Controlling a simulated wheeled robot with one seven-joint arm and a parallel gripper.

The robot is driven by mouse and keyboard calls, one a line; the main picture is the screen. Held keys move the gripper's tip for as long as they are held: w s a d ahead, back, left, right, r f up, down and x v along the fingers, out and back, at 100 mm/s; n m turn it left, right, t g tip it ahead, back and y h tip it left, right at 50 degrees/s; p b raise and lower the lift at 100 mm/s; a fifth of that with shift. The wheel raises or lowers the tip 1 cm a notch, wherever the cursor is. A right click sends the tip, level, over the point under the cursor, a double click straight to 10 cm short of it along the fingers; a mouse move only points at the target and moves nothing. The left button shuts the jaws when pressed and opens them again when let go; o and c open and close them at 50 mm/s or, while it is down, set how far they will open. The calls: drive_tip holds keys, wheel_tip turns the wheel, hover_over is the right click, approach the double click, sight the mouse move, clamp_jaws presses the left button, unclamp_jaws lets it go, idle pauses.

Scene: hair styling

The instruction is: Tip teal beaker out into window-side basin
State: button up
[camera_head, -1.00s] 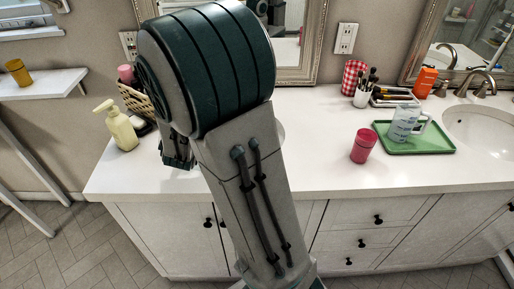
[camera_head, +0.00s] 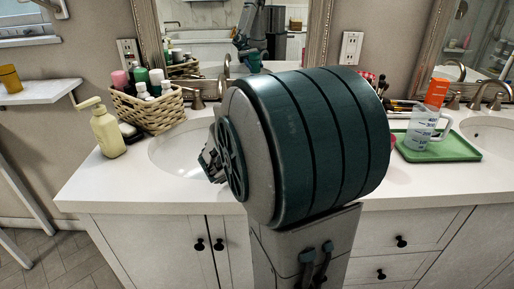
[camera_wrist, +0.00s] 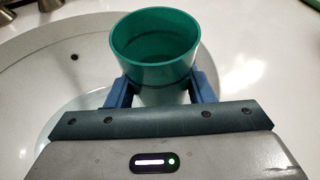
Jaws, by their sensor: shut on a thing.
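My gripper (camera_wrist: 163,92) is shut on the teal beaker (camera_wrist: 154,68), with one blue finger on each side of it. In the wrist view I look down into its open mouth. Its contents cannot be made out. The window-side basin (camera_wrist: 35,75) lies below and to the left of the beaker in that view. In the head view this basin (camera_head: 165,154) is the left one, on the window's side. My arm covers its right part and hides the beaker.
A wicker basket (camera_head: 150,113) of bottles stands behind the left basin, and a soap pump (camera_head: 107,133) stands at its left. A faucet (camera_head: 226,92) is behind it. A green tray (camera_head: 455,147) with a clear jug (camera_head: 420,128) is at the right.

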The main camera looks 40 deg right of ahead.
drive_tip(key=shift+w+a+n+p, duration=0.15)
drive_tip(key=shift+w+n+p, duration=0.05)
drive_tip(key=shift+n+p, duration=0.15)
drive_tip(key=shift+f, duration=0.2)
drive_tip(key=shift+r+g+h, duration=0.1)
drive_tip(key=shift+g+h, duration=0.2)
drive_tip(key=shift+w+a+r+n+h+p, duration=0.3)
drive_tip(key=shift+n+p, duration=0.25)
drive_tip(key=shift+p, duration=0.65)
drive_tip(key=shift+w+a+f+n, duration=0.1)
drive_tip(key=shift+w+n, duration=0.1)
drive_tip(key=shift+n, duration=0.1)
drive_tip(key=shift+p, duration=0.35)
